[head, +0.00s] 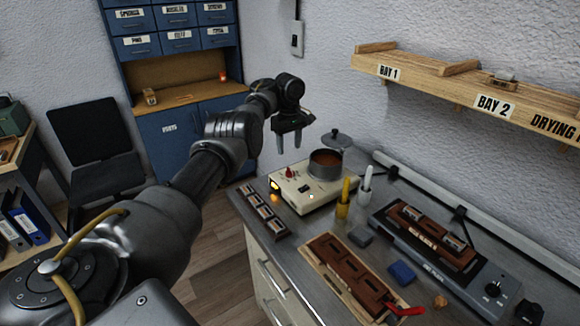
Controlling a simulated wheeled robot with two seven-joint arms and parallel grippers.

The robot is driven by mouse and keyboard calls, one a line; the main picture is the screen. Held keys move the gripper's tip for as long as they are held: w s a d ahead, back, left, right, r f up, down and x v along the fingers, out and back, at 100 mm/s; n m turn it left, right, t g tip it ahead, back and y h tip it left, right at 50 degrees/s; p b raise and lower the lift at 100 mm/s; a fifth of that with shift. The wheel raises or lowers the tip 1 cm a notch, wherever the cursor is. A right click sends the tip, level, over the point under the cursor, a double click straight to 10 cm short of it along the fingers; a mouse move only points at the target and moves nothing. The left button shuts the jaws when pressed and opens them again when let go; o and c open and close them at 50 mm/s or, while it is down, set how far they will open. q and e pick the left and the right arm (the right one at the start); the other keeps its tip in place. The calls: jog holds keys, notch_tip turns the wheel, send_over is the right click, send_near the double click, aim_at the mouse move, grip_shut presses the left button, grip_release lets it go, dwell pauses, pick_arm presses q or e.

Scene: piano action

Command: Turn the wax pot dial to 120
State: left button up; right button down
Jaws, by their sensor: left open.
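The wax pot (326,164) is a round metal pot of brown wax on a cream heater base (318,198), at the back left of the bench. A small red dial (290,173) stands on the left part of the base. An orange lamp (275,185) glows on its front. The dial's scale is too small to read. My left gripper (289,147) is open and empty, with its fingers pointing down. In the picture it is just above the dial and apart from it. My right gripper is out of view.
A lid with a knob (336,139) is behind the pot. Yellow (344,197) and white (366,184) upright sticks stand to its right. Labelled blocks (263,212) lie in front-left of the heater. A wooden tray (330,262) and a black device (475,285) fill the right. A shelf (450,85) overhangs.

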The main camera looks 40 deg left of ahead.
aim_at(289, 169)
pick_arm(q)
notch_tip(289, 169, down, 9)
jog(key=shift+r, duration=0.1)
jog(key=shift+w+f, duration=0.1)
jog(key=shift+f, duration=0.4)
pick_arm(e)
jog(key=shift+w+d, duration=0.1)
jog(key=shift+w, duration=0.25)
pick_arm(q)
jog(key=c, duration=1)
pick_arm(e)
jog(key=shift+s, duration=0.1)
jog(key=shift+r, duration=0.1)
